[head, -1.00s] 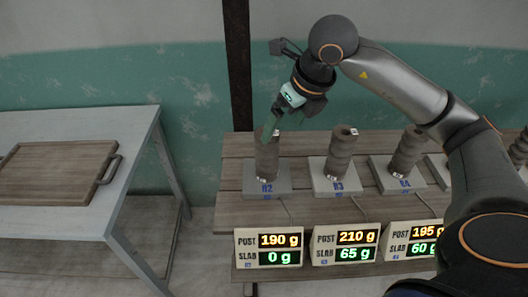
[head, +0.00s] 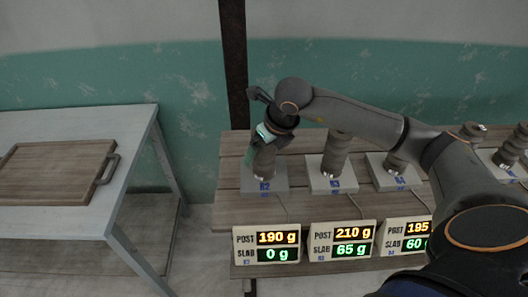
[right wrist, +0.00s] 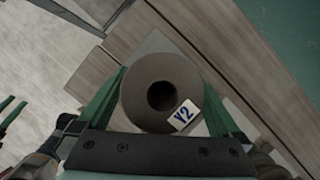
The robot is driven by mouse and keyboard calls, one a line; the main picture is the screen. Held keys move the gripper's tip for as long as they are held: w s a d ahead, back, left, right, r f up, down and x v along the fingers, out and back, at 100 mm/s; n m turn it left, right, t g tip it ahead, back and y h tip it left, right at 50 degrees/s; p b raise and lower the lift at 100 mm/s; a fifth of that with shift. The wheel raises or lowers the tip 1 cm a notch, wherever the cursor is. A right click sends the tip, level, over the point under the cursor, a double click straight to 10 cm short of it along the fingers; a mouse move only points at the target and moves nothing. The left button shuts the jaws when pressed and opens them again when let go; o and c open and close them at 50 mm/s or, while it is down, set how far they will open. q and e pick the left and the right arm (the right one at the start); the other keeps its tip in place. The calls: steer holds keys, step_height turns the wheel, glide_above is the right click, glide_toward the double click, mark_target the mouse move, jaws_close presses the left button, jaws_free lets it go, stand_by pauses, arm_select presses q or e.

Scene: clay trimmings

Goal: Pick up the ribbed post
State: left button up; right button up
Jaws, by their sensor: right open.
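Several brown ribbed posts stand on grey slabs along the wooden bench. The post on the slab marked R2 (head: 264,165) is partly hidden behind my right gripper (head: 252,157). In the right wrist view this post (right wrist: 136,92) is seen from above, with a round hole in its top and a white tag reading Y2 (right wrist: 181,115). My right gripper is open, with one green finger on each side of the post; I cannot tell whether they touch it. Other posts stand at R3 (head: 335,156) and farther right, partly covered by my arm. My left gripper does not show in the head view.
Displays stand along the bench front; the R2 display (head: 266,244) reads post 190 g, slab 0 g. The R3 display (head: 342,241) reads 210 g and 65 g. A grey table (head: 60,219) with a wooden tray (head: 52,172) stands left, across a gap.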

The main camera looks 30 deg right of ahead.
steer(key=shift+c, duration=0.2)
jaws_close()
stand_by(0.6)
steer(key=shift+r, duration=0.15)
